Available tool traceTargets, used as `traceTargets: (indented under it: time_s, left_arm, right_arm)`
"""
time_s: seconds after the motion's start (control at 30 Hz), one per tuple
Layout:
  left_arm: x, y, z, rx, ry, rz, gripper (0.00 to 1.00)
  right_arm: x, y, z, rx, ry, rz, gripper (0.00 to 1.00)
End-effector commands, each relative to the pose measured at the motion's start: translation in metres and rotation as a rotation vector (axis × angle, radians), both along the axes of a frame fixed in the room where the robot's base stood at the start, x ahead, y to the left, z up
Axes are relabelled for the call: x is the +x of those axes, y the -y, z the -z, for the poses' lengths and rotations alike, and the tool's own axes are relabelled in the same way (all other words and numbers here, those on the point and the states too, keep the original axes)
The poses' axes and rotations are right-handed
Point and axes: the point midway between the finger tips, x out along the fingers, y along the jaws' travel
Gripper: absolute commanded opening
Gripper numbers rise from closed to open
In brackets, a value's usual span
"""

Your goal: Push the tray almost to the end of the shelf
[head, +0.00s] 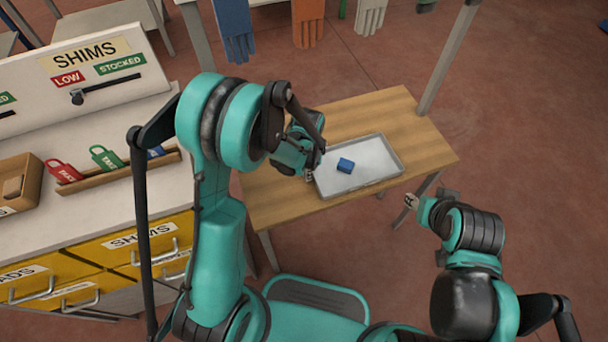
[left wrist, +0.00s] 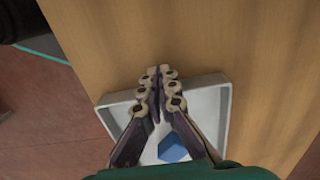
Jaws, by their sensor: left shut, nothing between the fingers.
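A shallow grey tray (head: 378,172) lies on the wooden shelf (head: 415,130), and a blue block (head: 345,165) sits inside it. My left gripper (head: 309,176) is shut and empty at the tray's left end. In the left wrist view the shut fingers (left wrist: 158,72) reach across the tray's rim (left wrist: 212,80), with the blue block (left wrist: 173,148) beside them. I cannot tell whether the fingertips touch the tray. My right gripper (head: 410,201) hangs in front of the shelf's right part, apart from the tray; its jaws are too small to read.
Bare wood lies behind the tray, with a narrower strip to its right before the shelf's end. A grey post (head: 447,55) stands behind the shelf. On the left is a white shims bench (head: 110,120) with a cardboard box (head: 30,183) and yellow drawers (head: 150,245). Gloves (head: 308,22) hang at the back.

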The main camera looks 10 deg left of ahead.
Motion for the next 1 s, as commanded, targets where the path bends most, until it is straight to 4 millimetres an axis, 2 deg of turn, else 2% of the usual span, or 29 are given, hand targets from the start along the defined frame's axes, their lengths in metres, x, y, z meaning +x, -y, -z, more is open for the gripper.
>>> traceTargets:
  time_s: [0.2, 0.33, 0.8, 1.0]
  left_arm:
    - [0.001, 0.001, 0.0, 0.0, 0.0, 0.001, 0.0]
    - [0.01, 0.014, 0.0, -0.001, 0.001, 0.004, 0.0]
    - [0.086, 0.128, 0.0, -0.001, 0.001, 0.004, 0.0]
    - [0.105, 0.157, 0.0, -0.001, 0.001, 0.002, 0.0]
  right_arm:
    - [0.0, 0.0, 0.0, 0.0, 0.0, 0.0, 0.41]
    - [0.0, 0.0, 0.001, 0.0, 0.0, 0.0, 0.41]
    - [0.0, 0.0, 0.005, 0.0, 0.0, 0.0, 0.41]
    - [0.0, 0.0, 0.004, 0.0, 0.0, 0.0, 0.41]
